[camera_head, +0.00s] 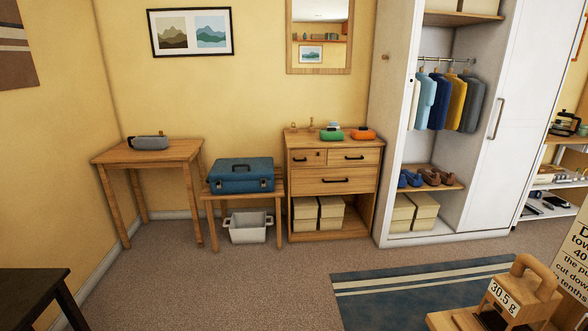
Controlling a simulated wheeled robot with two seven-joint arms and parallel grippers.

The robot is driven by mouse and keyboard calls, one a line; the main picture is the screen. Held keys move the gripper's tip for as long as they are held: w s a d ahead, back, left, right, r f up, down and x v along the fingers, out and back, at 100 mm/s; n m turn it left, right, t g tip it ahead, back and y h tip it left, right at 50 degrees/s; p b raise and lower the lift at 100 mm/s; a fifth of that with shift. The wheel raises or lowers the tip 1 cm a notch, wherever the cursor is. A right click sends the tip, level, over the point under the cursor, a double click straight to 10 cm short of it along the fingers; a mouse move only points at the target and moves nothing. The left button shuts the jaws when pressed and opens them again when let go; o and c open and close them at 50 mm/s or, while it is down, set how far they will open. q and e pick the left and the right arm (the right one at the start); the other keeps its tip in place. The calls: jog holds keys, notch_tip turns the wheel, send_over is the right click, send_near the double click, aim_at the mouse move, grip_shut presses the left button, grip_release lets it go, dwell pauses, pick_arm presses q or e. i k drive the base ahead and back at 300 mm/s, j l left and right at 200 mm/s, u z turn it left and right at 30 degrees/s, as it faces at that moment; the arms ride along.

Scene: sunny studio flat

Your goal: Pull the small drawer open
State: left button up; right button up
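A wooden dresser (382,171) stands against the far wall. Its top row has two small drawers side by side, a left small drawer (307,153) and a right small drawer (354,153), each with a dark handle. The left one also has a small dark mark beside its handle. Both look closed. A wide drawer (321,173) below them also looks closed. Neither of my grippers is in view, and the dresser is some way off across the floor.
A blue case (241,175) sits on a low bench left of the dresser. A white wardrobe (489,139) stands open to its right. A striped rug (390,290) lies in front. A wooden handled object (520,295) labelled 30.5 g is close at bottom right. Carpet (230,285) is clear.

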aim_at(299, 157)
jog(key=i, duration=2.95)
